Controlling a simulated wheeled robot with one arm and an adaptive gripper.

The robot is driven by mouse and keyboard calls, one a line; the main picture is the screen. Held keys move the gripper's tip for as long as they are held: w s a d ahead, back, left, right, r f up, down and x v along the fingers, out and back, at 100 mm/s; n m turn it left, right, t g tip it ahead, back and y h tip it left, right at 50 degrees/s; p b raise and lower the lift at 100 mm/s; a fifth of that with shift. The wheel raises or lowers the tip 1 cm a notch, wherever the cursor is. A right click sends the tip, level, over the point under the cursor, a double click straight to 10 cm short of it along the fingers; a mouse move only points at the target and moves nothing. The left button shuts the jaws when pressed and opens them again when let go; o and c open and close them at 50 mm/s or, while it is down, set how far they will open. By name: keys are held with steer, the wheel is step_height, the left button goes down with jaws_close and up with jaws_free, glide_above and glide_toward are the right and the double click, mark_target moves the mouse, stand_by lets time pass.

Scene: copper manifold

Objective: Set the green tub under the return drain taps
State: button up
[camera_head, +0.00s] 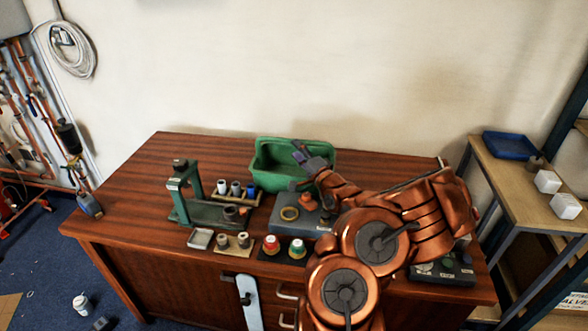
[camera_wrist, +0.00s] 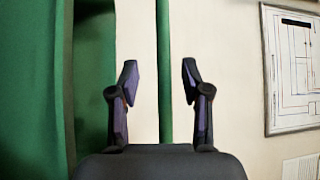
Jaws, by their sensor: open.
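The green tub (camera_head: 268,181) stands upright at the back of the wooden bench, near the wall. My gripper (camera_head: 303,150) reaches over it from the right, by its back rim. In the wrist view my gripper (camera_wrist: 160,80) is open. A thin green strip (camera_wrist: 164,60), which looks like the tub's rim, runs between the two fingers with gaps on both sides. More of the tub's green wall (camera_wrist: 30,90) fills the left of that view. Copper pipework (camera_head: 22,110) with valves is on the wall at far left; I cannot tell which are the return drain taps.
In front of the tub are a green press stand (camera_head: 182,190), a rack of small bottles (camera_head: 236,192), a grey block with rings (camera_head: 290,222) and several small parts. The bench's left end (camera_head: 125,195) is clear. A shelf with a blue tray (camera_head: 510,145) stands at right.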

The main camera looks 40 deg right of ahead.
mark_target(287, 139)
steer(key=x, duration=0.3)
steer(key=p+x, duration=0.1)
steer(key=x, duration=0.1)
steer(key=shift+a, duration=0.4)
steer(key=shift+w+d+r, duration=0.2)
steer(key=shift+w, duration=0.3)
jaws_close()
